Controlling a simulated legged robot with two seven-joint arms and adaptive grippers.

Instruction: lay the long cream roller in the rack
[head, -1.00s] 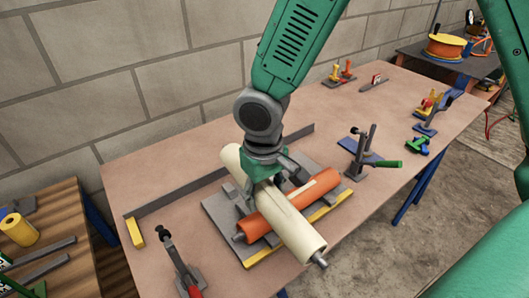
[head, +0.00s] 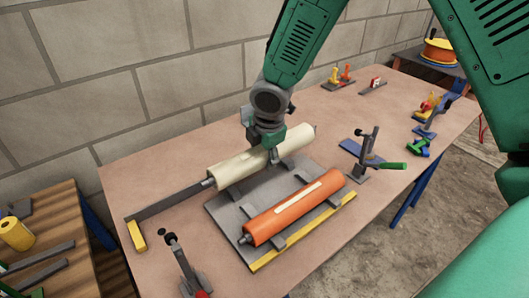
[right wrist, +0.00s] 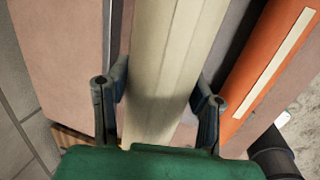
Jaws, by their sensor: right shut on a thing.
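The long cream roller (head: 238,167) is in my right gripper (head: 270,155), held near its middle with the fingers around it. It lies roughly parallel to the orange roller, over or just behind the rack's back edge. I cannot tell whether it touches anything below. In the right wrist view the cream roller (right wrist: 163,60) runs between the two fingers (right wrist: 160,88). The rack (head: 262,192) is a grey plate with raised supports and a yellow front edge. The orange roller (head: 283,213), with a cream stripe, lies in its front part. My left gripper is not in view.
A grey straight bar (head: 170,202) with a yellow end block (head: 136,235) runs along the back. Small tools sit at the far right.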

